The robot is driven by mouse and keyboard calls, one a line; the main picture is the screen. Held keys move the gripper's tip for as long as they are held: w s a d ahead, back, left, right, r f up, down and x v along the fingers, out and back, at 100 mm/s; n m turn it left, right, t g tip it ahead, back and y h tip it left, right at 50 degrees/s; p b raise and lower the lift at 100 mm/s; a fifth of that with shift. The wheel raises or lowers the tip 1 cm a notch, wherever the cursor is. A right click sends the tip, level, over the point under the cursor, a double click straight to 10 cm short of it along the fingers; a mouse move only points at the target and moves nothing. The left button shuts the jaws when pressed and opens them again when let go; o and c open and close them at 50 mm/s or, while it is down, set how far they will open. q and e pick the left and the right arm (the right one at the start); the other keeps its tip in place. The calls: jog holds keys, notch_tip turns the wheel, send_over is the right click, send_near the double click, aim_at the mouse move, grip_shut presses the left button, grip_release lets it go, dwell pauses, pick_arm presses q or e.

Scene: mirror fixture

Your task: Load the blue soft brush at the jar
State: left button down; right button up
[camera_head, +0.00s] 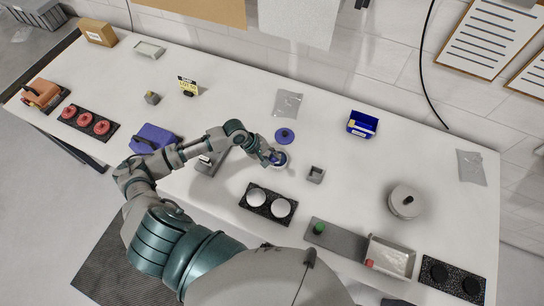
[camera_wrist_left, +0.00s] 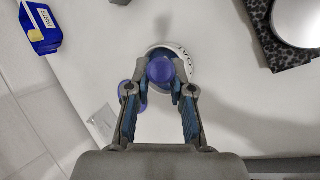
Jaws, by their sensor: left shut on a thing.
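My left gripper (camera_head: 273,157) is over a small white-walled jar (camera_head: 281,160) near the middle of the table. In the left wrist view the gripper (camera_wrist_left: 160,90) is shut on the blue brush (camera_wrist_left: 160,70), whose round blue end shows between the fingertips. The brush overlaps the jar (camera_wrist_left: 183,54), and its lower end is hidden, so I cannot tell whether it touches the jar's contents. A round blue lid (camera_head: 285,136) lies behind the jar; it also shows in the left wrist view (camera_wrist_left: 131,96). My right gripper is not in view.
A black pad with two mirror discs (camera_head: 268,203) lies in front of the jar. A grey block (camera_head: 316,175) stands to its right. A blue bin (camera_head: 362,125) is behind right, and a round grey device (camera_head: 405,202) farther right. The table between them is clear.

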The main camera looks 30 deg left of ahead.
pick_arm(q)
jog(key=shift+p, duration=0.4)
dwell(0.8)
dwell(1.0)
jog(key=shift+f+p, duration=0.1)
jog(key=shift+p, duration=0.8)
dwell(1.1)
jog(key=shift+s+f, duration=0.1)
jog(key=shift+f, duration=0.05)
dwell(1.3)
jog(key=shift+r, duration=3.55)
